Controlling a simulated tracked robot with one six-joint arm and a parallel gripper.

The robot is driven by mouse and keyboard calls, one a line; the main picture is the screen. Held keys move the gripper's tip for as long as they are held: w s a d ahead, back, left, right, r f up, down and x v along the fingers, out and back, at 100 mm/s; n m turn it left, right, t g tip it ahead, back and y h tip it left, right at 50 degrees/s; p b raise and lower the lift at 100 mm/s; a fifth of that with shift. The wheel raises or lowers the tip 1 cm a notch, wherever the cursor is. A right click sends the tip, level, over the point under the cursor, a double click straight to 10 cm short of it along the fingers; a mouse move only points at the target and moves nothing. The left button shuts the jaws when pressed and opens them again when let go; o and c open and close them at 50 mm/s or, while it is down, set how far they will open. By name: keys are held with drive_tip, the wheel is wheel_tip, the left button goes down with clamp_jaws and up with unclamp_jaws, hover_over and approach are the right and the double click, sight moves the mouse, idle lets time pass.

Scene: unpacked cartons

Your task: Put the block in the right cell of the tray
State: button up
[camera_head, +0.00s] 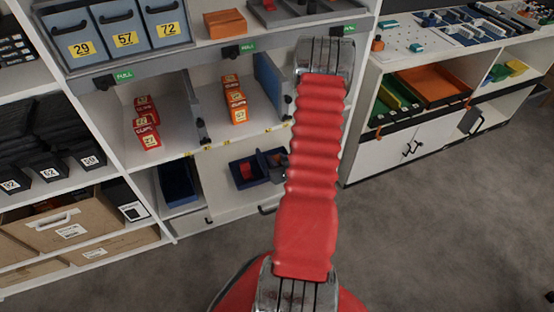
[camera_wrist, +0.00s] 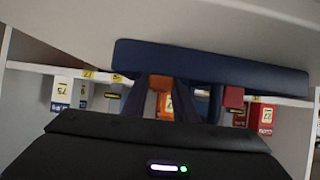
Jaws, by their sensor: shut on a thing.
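The dark blue tray (camera_head: 236,180) sits on the low shelf left of my red arm, and a divider splits it into a left and a right cell. A red block (camera_head: 245,170) is in its left cell. My gripper is mostly hidden behind my arm in the head view, near the tray's right side. In the wrist view, the tray (camera_wrist: 260,77) spans the upper middle, and my gripper (camera_wrist: 163,85) is shut on an orange-brown block (camera_wrist: 162,82). The red block (camera_wrist: 233,97) shows to its right. I cannot tell whether the held block touches the tray.
A dark blue bin (camera_head: 178,184) stands left of the tray. Orange and red boxes (camera_head: 236,97) stand on the shelf above, between grey dividers. That shelf's front edge is close over the tray. The floor (camera_head: 430,220) at the right is clear.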

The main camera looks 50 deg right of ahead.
drive_tip(key=shift+f, duration=0.1)
drive_tip(key=o, duration=1)
drive_tip(key=shift+o, duration=0.2)
